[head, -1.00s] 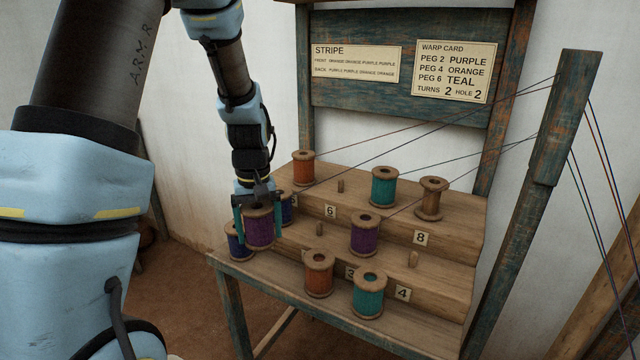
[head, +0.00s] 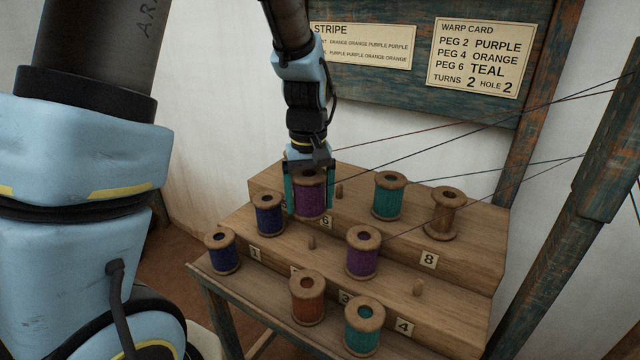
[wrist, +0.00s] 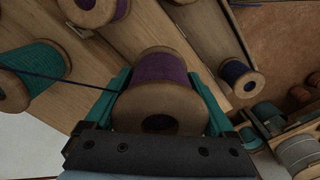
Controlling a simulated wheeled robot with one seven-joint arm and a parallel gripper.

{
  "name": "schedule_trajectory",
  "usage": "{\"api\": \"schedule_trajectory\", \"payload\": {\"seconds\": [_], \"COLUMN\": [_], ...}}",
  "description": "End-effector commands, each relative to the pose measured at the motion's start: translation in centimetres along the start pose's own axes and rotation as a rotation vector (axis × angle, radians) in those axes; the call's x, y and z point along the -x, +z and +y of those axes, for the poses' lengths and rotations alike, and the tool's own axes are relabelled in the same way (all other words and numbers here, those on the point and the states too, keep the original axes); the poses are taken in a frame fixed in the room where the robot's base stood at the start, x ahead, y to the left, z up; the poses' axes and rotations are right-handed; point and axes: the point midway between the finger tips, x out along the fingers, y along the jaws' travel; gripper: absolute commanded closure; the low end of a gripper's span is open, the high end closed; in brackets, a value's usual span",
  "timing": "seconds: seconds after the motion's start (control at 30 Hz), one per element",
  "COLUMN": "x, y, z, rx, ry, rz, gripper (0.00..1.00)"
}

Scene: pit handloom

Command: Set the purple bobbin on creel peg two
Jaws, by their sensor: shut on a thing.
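My gripper (head: 309,205) is shut on a purple bobbin (head: 310,192), with teal fingers on either side. The bobbin is upright and clear of the steps; it fills the middle of the wrist view (wrist: 160,95). Creel peg two (head: 311,242) is a bare wooden peg on the middle step, just below the held bobbin in the head view. Its number tag (head: 295,270) is mostly hidden behind an orange bobbin. How far the bobbin is from the peg in depth I cannot tell.
Beside peg two stand a blue bobbin (head: 268,213) and another purple bobbin (head: 362,252). The orange bobbin (head: 307,297) and a teal one (head: 364,325) stand on the front step. Bare pegs four (head: 417,287) and six (head: 339,190) are free. Threads (head: 420,140) cross above the creel.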

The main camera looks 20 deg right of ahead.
Motion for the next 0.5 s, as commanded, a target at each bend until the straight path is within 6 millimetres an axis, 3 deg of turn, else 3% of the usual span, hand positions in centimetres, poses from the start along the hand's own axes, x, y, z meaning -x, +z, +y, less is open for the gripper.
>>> {"api": "schedule_trajectory", "payload": {"seconds": [0.5], "x": [-1.7], "y": [0.0], "z": [0.0], "rx": [0.000], "ry": [0.000], "rz": [0.000], "gripper": [0.73]}}
